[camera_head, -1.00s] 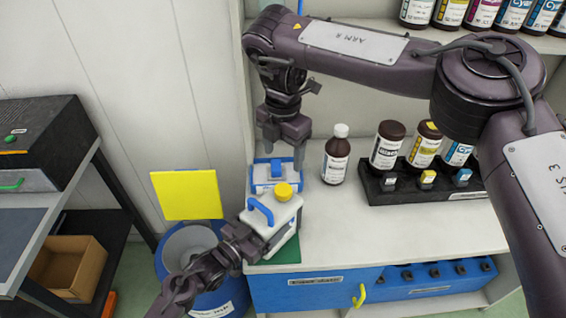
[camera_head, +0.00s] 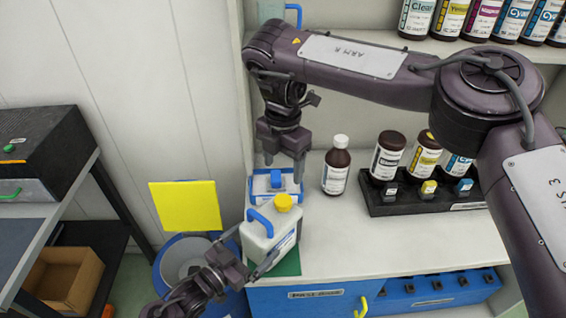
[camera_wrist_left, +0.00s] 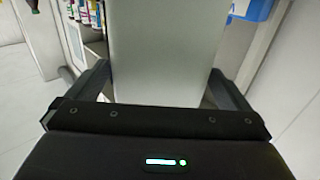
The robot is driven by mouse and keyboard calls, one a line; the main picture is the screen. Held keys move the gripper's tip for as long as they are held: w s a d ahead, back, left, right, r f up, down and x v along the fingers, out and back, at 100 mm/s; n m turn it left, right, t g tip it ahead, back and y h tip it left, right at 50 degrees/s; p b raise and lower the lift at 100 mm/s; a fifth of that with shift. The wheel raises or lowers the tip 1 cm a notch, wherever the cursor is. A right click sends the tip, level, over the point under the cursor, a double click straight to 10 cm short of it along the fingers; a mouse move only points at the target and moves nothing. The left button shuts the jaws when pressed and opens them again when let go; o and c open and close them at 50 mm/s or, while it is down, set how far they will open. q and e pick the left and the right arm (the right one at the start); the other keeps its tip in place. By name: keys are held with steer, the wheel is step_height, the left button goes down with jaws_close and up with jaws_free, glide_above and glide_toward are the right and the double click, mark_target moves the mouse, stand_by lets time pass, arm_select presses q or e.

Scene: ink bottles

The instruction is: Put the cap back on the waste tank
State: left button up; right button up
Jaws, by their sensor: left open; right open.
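The waste tank (camera_head: 262,238) is a white can with a blue handle, at the left front of the counter on a green mat (camera_head: 288,265). A yellow cap (camera_head: 283,202) sits at its top; whether it is tightened I cannot tell. My left gripper (camera_head: 256,244) is open at the tank's near left side, its fingers spread. In the left wrist view the tank's pale wall (camera_wrist_left: 167,55) stands between the open fingers, with gaps on both sides. My right gripper (camera_head: 284,162) is open, pointing down over a white and blue container (camera_head: 262,186) behind the tank.
A brown bottle (camera_head: 336,173) stands right of the container. A black rack (camera_head: 410,198) with several bottles is farther right. Below left are a blue bin (camera_head: 168,262) and a yellow panel (camera_head: 185,206). The front of the counter, right of the tank, is clear.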

arm_select(q)
steer(key=shift+v, duration=1.65)
